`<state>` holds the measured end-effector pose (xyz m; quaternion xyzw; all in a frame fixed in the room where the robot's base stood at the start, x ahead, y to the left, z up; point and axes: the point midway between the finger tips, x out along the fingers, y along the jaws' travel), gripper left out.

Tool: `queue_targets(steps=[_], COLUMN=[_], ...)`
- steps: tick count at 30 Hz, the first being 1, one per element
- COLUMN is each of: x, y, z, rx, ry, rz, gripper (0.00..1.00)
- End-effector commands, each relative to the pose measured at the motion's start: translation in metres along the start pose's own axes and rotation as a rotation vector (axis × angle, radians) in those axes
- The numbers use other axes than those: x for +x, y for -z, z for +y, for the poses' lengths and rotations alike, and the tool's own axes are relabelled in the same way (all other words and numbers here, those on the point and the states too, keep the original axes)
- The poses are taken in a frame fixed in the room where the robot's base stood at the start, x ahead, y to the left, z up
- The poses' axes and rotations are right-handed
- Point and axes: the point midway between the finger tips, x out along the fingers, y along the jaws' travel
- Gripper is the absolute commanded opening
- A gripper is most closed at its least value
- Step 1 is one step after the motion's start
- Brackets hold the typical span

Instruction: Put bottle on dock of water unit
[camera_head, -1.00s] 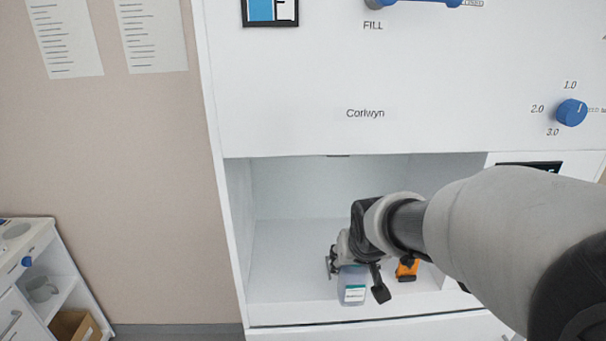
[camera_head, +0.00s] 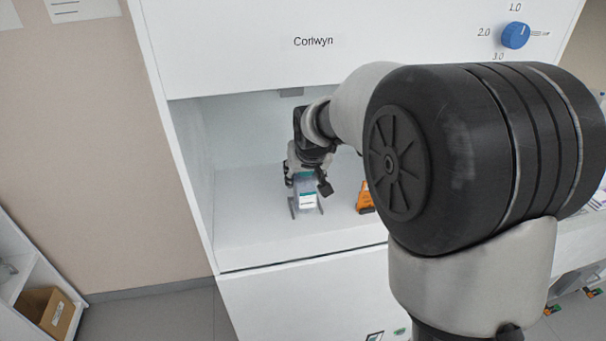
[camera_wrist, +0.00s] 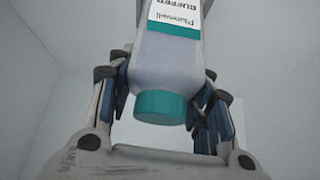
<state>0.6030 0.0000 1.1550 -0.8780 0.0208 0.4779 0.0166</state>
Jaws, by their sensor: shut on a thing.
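The bottle (camera_head: 307,199) is translucent with a white label and a teal band. In the wrist view the bottle (camera_wrist: 168,62) shows its teal cap towards my gripper and a label reading "BUFFER". My gripper (camera_head: 306,190) is shut on the bottle, with a finger on each side of it in the wrist view (camera_wrist: 165,88). The water unit (camera_head: 250,52) is a white cabinet marked "Corlwyn" with an open recess. The bottle is inside this recess, upright in the head view. I cannot tell whether its base touches the recess floor (camera_head: 260,235). No dock is clearly visible.
An orange object (camera_head: 365,197) stands on the recess floor just right of the bottle, partly hidden by my arm. A small grey fitting (camera_head: 291,92) is at the recess top. The recess's left wall (camera_head: 190,150) is near. A cardboard box (camera_head: 48,312) sits on a shelf at lower left.

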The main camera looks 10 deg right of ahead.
Motion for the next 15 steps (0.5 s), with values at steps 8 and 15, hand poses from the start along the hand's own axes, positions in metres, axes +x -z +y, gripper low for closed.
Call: queue_targets(steps=[8,15], x=[0.0026,0.0025], y=[-0.0020,-0.0020], z=[0.0000,0.0000], rx=[0.000,0.000], ry=[0.000,0.000], rz=[-0.001,-0.001], gripper=[0.52,0.66])
